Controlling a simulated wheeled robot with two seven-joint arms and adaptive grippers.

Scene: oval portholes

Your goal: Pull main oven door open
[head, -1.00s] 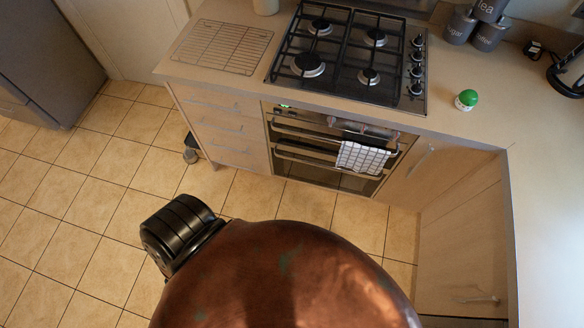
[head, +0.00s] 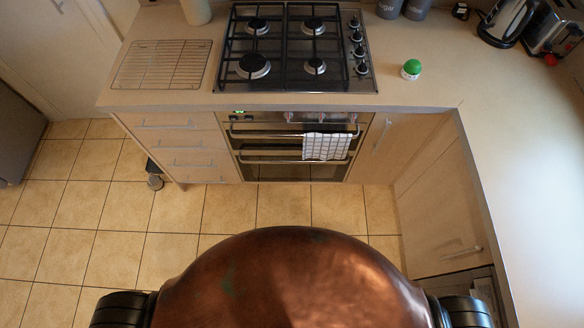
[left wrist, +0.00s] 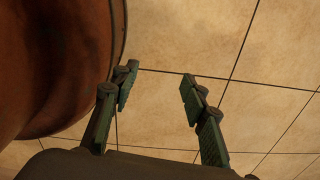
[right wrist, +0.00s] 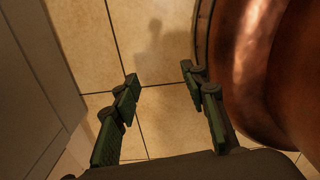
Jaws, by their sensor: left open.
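The built-in oven (head: 290,150) sits under the gas hob in the head view, straight ahead of my body. It has two horizontal handles. The upper handle (head: 265,134) lies below the control panel, and a checked towel (head: 326,146) hangs over its right part. The lower handle (head: 270,159) crosses the main oven door (head: 295,170), which looks shut. My left gripper (left wrist: 155,88) is open and empty above the floor in the left wrist view. My right gripper (right wrist: 160,82) is open and empty above the floor in the right wrist view. Neither gripper shows in the head view.
Cupboards (head: 435,220) line the right side close to my right arm. The tiled floor (head: 230,208) between me and the oven is clear.

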